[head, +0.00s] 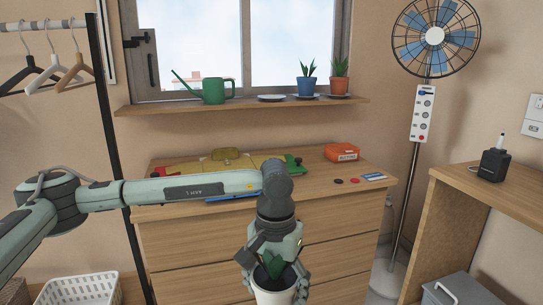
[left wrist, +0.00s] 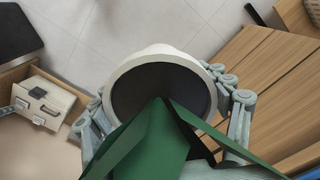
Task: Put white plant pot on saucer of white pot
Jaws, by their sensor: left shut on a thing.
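The white plant pot (head: 272,291) with a green plant is held by my left gripper (head: 272,272), in front of the dresser. In the left wrist view, the pot's white rim (left wrist: 150,51) and dark soil show between the two fingers of my left gripper (left wrist: 165,110). Green leaves (left wrist: 150,145) cover the lower part of that view. An empty white saucer (head: 271,97) lies on the windowsill shelf, left of the blue pot. My right gripper is in neither view.
A green watering can (head: 213,90) stands left of the saucer on the shelf (head: 240,106). A blue pot (head: 306,85) and a terracotta pot (head: 339,84) stand to its right on saucers. A fan (head: 434,36) stands right.

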